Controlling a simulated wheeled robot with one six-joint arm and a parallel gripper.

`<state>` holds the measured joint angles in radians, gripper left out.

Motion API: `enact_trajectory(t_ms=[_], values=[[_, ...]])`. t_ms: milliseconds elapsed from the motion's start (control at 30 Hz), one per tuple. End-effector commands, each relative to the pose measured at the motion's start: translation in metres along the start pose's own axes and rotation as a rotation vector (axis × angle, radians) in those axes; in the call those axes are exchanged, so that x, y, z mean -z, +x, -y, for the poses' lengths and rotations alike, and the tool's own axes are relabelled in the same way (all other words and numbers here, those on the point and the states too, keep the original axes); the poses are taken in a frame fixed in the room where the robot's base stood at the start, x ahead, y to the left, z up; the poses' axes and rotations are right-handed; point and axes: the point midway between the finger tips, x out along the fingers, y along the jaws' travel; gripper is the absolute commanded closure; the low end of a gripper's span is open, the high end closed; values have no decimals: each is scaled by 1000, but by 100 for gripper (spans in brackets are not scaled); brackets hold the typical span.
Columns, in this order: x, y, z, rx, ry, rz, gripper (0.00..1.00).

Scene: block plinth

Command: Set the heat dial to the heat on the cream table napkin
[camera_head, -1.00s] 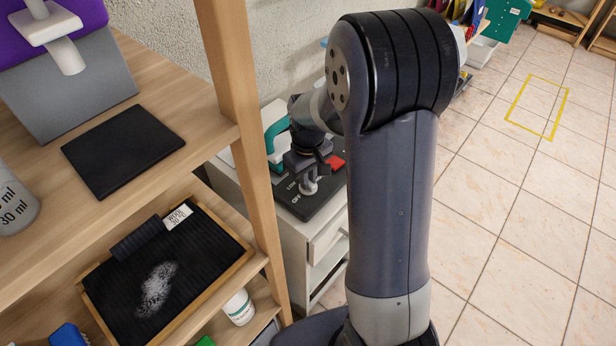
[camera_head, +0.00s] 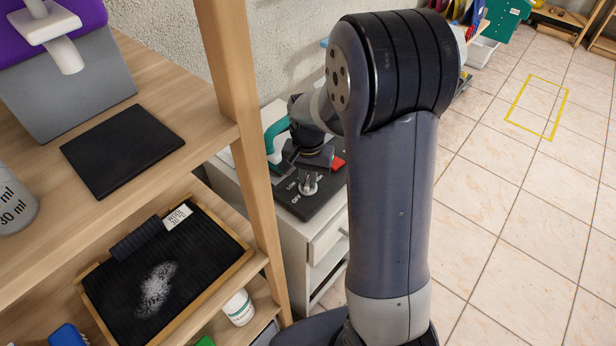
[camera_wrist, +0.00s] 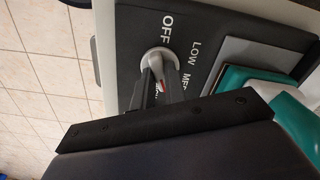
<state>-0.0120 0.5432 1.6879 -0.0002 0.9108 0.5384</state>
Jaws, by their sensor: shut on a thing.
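The heat dial (camera_wrist: 156,57) is a pale grey knob on a dark panel (camera_wrist: 128,38) with white OFF, LOW and MED lettering in the wrist view. My gripper (camera_wrist: 162,74) is shut on the dial. A small red mark shows between the fingers; I cannot tell which setting the dial points at. In the head view the dial (camera_head: 308,186) sits on the panel beyond the wooden shelf, with my gripper (camera_head: 309,178) at it. I cannot make out a cream napkin.
A teal-handled thing (camera_head: 277,132) stands beside the panel on a white drawer cabinet (camera_head: 310,245). The wooden shelf post (camera_head: 230,90) rises left of my arm. A white bottle (camera_head: 239,308) stands on the lower shelf. The tiled floor at right is open.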

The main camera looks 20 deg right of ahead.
Motion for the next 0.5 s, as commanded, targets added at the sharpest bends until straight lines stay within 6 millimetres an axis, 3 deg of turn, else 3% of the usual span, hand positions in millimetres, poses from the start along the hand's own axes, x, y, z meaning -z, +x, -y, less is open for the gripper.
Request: enact_trajectory(t_ms=[500], values=[[0,-1,0,1,377,-1,100]])
